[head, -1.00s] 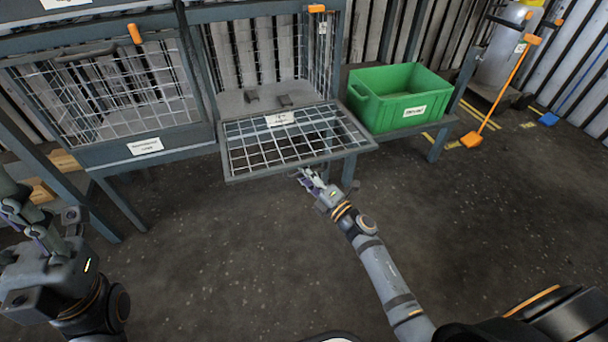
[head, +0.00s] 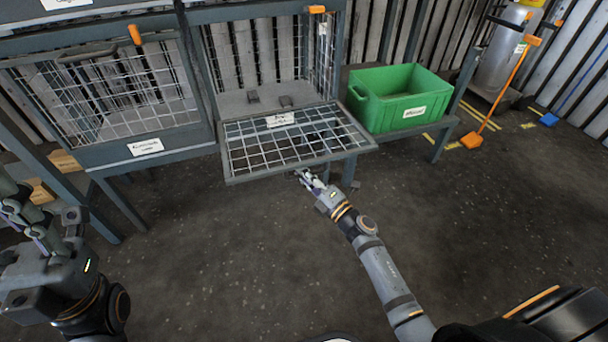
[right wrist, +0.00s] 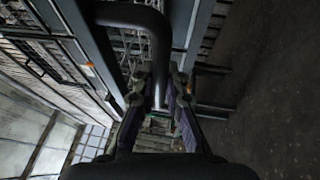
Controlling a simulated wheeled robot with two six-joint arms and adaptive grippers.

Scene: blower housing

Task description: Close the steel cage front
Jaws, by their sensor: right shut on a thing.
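The steel cage front (head: 255,160) is a wire-mesh panel in a grey frame, folded down and lying about level before its open cage, in the middle of the head view. A white label (head: 280,119) is at its inner edge; I cannot read it clearly. My right gripper (head: 303,176) is at the panel's outer edge, shut on its handle. In the right wrist view the handle (right wrist: 159,45) is a dark bent bar running down between the fingers (right wrist: 160,98). My left gripper (head: 22,212) is at the left edge, away from the cages; its fingers are partly cut off.
Left of the open cage is a second cage whose mesh front (head: 105,95) is upright. Orange latches (head: 316,9) sit on the frames. Two small dark pieces lie on the open cage's floor. A green bin (head: 385,112) stands close on the right. The floor in front is clear.

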